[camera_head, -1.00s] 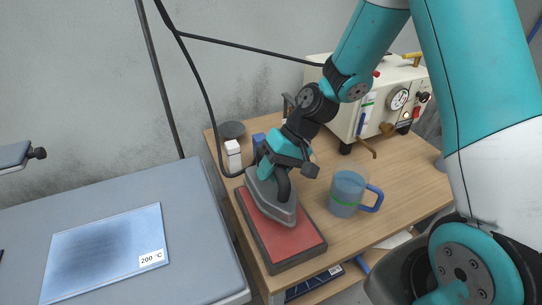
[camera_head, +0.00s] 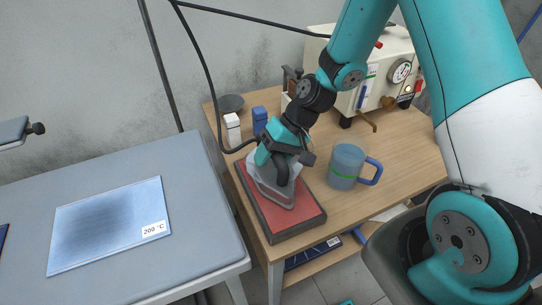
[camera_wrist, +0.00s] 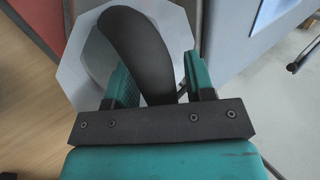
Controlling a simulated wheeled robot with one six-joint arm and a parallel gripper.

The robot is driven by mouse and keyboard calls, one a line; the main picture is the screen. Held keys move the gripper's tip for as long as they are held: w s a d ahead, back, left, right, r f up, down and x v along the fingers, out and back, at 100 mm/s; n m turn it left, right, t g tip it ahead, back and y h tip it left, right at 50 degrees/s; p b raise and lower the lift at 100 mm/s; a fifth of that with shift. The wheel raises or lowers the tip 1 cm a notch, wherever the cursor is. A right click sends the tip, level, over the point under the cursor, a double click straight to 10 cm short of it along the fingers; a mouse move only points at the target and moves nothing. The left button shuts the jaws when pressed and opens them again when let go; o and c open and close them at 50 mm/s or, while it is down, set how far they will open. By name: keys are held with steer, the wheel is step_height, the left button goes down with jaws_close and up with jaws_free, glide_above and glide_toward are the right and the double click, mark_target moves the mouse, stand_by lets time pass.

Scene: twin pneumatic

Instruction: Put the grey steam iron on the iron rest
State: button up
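The grey steam iron (camera_head: 270,184) stands on the red-topped iron rest (camera_head: 300,214), towards its far half, with its nose pointing to the near right. My gripper (camera_head: 285,150) is at the iron's dark handle. In the wrist view the handle (camera_wrist: 148,50) lies between the two teal fingers of my gripper (camera_wrist: 160,78). The fingers look spread, with a narrow gap between the handle and the right finger. The handle partly hides the iron's pale body in that view. Whether the left finger touches the handle is unclear.
A blue mug (camera_head: 346,166) stands close right of the rest. White (camera_head: 232,130) and blue (camera_head: 259,119) small boxes stand behind it. A steam generator (camera_head: 378,80) is at the back. The ironing board (camera_head: 190,185) with a 200 °C plate (camera_head: 110,225) is left.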

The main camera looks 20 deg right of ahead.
steer(key=shift+r, duration=0.25)
steer(key=shift+d+r, duration=0.25)
steer(key=a+b+v, duration=0.1)
steer(key=v, duration=1)
steer(key=s+a+r+n+h, duration=0.1)
steer(key=s+a+r+n, duration=0.2)
steer(key=s, duration=0.6)
steer(key=s+a+r+n+h, duration=0.1)
steer(key=s+a+r+n, duration=0.3)
steer(key=s+a+r, duration=0.3)
steer(key=s, duration=0.2)
steer(key=shift+s+r+h, duration=0.3)
steer(key=shift+r, duration=0.1)
steer(key=shift+a, duration=0.15)
